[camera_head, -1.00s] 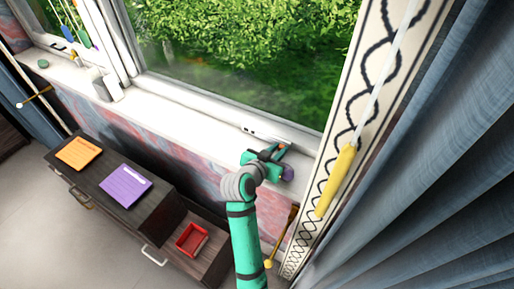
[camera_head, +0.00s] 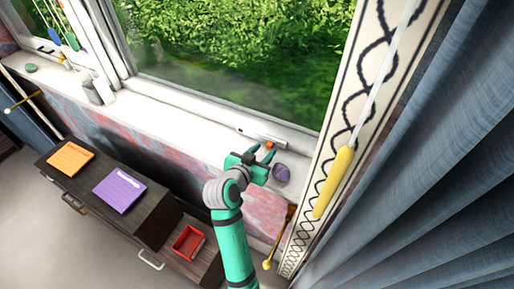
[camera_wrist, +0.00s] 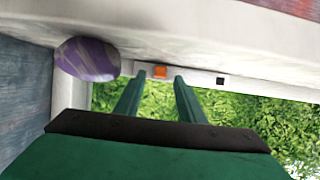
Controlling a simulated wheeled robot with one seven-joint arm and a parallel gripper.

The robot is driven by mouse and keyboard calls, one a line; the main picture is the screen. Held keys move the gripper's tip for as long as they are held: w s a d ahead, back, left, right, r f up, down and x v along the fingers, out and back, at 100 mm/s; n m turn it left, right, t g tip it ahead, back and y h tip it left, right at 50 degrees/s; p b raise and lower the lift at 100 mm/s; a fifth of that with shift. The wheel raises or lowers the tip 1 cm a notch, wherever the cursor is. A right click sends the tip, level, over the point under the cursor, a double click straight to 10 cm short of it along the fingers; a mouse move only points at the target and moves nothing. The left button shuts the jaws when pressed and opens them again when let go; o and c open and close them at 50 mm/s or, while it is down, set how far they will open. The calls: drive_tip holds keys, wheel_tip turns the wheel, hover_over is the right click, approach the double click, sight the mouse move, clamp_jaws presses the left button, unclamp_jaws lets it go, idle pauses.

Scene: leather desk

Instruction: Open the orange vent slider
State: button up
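The small orange vent slider (camera_head: 269,146) sits on the white lower window frame. My gripper (camera_head: 262,153) is in front of it, above the sill, with its two green fingers pointing at the window. In the wrist view, the slider (camera_wrist: 160,72) shows between the fingertips of my gripper (camera_wrist: 155,80), beyond them. The fingers are open with a gap between them, and nothing is held. I cannot tell whether a fingertip touches the slider.
A purple striped rounded object (camera_head: 281,173) lies on the white sill (camera_head: 190,133), close to my gripper's right side. A yellow-handled wand (camera_head: 333,183) hangs by the curtain (camera_head: 430,190). Below is a dark cabinet (camera_head: 160,215) with an open drawer holding a red tray (camera_head: 188,242).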

drive_tip(key=shift+y, duration=0.3)
drive_tip(key=v, duration=0.3)
drive_tip(key=a+v, duration=0.1)
drive_tip(key=v, duration=0.4)
drive_tip(key=shift+w+a+f, duration=0.1)
drive_tip(key=shift+a, duration=0.45)
